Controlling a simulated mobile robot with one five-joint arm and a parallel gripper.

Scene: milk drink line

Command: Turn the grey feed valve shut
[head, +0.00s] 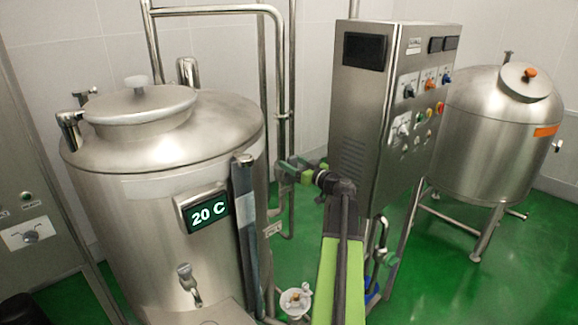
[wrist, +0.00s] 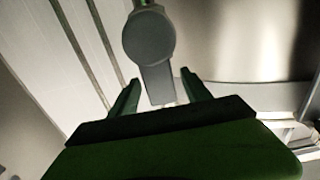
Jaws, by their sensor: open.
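The grey feed valve (wrist: 148,38) fills the upper middle of the wrist view, with a round grey hub and a flat grey lever pointing down toward me. My gripper (wrist: 160,77) is open, and the lever's lower end lies between its two dark green fingers with a gap visible on each side. I cannot tell if either finger touches it. In the head view my gripper (head: 291,167) reaches left to a standing pipe beside the large steel tank (head: 160,225). The valve is small and partly hidden there.
A steel control cabinet (head: 365,120) with knobs and buttons stands close to the right of my arm. A smaller steel tank (head: 490,130) stands at the far right. The big tank bears a display (head: 208,214) reading 20 C and a tap (head: 188,280). Green floor (head: 440,285) is clear at lower right.

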